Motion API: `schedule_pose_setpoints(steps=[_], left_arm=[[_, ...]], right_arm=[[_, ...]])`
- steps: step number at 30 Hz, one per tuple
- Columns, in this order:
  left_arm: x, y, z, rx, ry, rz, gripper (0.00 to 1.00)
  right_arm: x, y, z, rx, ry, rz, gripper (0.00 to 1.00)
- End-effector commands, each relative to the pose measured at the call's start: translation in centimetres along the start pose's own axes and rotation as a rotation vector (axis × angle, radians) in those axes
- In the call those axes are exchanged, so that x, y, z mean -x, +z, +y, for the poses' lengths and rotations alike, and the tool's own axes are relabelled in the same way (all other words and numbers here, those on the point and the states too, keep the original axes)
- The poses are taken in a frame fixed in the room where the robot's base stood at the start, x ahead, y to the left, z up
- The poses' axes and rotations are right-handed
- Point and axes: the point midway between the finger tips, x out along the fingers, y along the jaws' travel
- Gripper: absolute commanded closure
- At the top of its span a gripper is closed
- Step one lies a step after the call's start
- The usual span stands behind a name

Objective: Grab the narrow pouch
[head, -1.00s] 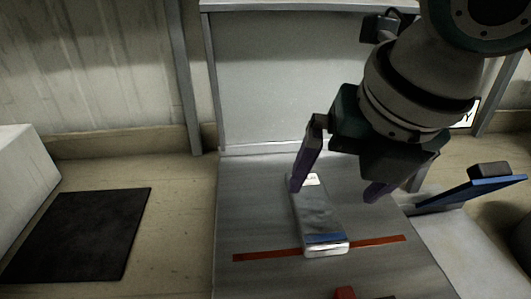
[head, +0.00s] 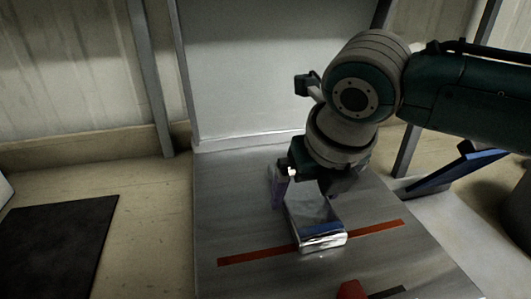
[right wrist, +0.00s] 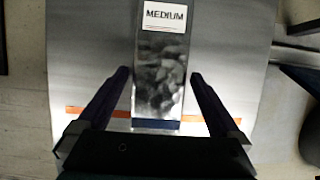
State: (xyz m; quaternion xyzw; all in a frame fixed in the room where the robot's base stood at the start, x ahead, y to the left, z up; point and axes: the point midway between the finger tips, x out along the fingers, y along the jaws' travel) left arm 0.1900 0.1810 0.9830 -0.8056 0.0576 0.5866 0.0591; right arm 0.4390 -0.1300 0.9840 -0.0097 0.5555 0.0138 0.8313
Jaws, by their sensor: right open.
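The narrow pouch (head: 318,218) lies on the grey metal tabletop, silver with a blue band at its near end. In the right wrist view the pouch (right wrist: 160,85) shows a clear window over grey lumpy contents and a white label reading "MEDIUM". My right gripper (head: 305,196) is open above the far part of the pouch. In the right wrist view its fingers (right wrist: 158,75) stand to either side of the pouch with gaps. Whether they reach the tabletop is unclear. The gripper hides the pouch's far end in the head view. My left gripper is not in view.
A red stripe (head: 245,257) crosses the tabletop (head: 225,215), passing by the pouch's near end. A red object (head: 351,290) sits at the front edge of the view. A blue tilted panel (head: 455,172) stands at right. A black mat (head: 60,245) lies on the floor at left.

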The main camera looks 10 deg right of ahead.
Motion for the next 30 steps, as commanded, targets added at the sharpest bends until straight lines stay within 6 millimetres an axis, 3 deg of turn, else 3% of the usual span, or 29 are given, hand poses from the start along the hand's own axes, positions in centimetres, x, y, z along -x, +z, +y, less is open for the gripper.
schedule_pose_setpoints(steps=[8, 27, 30], left_arm=[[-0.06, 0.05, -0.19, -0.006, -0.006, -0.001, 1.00], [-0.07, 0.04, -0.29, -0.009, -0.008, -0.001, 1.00], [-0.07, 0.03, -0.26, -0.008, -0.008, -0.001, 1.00]], right_arm=[[-0.31, 0.00, 0.01, 0.001, 0.000, 0.000, 0.00], [-0.28, 0.00, 0.00, 0.000, 0.000, 0.000, 0.72], [-0.26, 0.03, 0.00, 0.000, 0.000, -0.001, 0.74]])
